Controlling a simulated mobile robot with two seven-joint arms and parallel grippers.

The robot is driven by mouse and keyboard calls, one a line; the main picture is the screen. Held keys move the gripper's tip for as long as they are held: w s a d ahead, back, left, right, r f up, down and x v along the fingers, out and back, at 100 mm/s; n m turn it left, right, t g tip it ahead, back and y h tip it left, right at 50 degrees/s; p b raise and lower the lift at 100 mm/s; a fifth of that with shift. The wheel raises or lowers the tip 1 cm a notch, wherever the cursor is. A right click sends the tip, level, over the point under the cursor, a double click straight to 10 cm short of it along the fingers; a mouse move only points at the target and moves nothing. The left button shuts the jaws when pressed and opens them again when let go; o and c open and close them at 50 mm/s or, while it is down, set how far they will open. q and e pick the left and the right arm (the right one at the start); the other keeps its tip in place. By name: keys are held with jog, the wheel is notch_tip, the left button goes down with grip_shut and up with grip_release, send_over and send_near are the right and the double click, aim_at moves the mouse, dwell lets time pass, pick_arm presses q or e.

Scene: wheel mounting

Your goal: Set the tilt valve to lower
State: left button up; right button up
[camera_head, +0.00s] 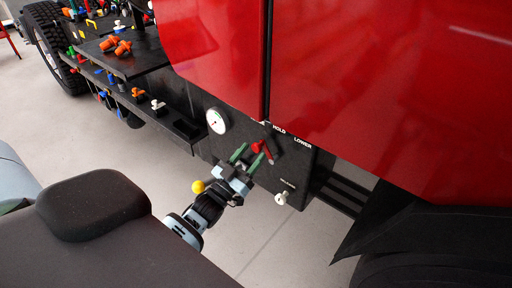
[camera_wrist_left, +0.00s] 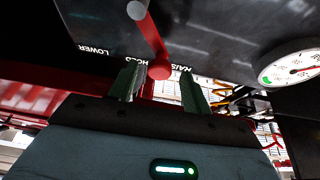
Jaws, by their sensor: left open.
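The tilt valve's red lever (camera_head: 268,153) is on the black panel (camera_head: 292,165) under the red cab. In the left wrist view the red lever (camera_wrist_left: 151,38) runs from a pale pivot to a round red knob. The knob appears near the HOLD and RAISE lettering, away from LOWER; its exact setting is hard to tell. My left gripper (camera_head: 255,151) is open at the lever. In the wrist view its green fingers (camera_wrist_left: 160,84) stand on either side of the knob, with gaps on both sides. The RAISE label is hidden in the head view. My right gripper is not in view.
A round white gauge (camera_head: 217,121) sits left of the lever. A pale knob (camera_head: 282,198) is lower on the panel, and a yellow ball (camera_head: 198,187) shows beside my left wrist. A black shelf (camera_head: 125,60) with coloured fittings is at upper left. Pale floor lies below.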

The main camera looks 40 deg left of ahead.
aim_at(255, 150)
pick_arm(q)
jog(key=shift+x, duration=1.55)
grip_shut()
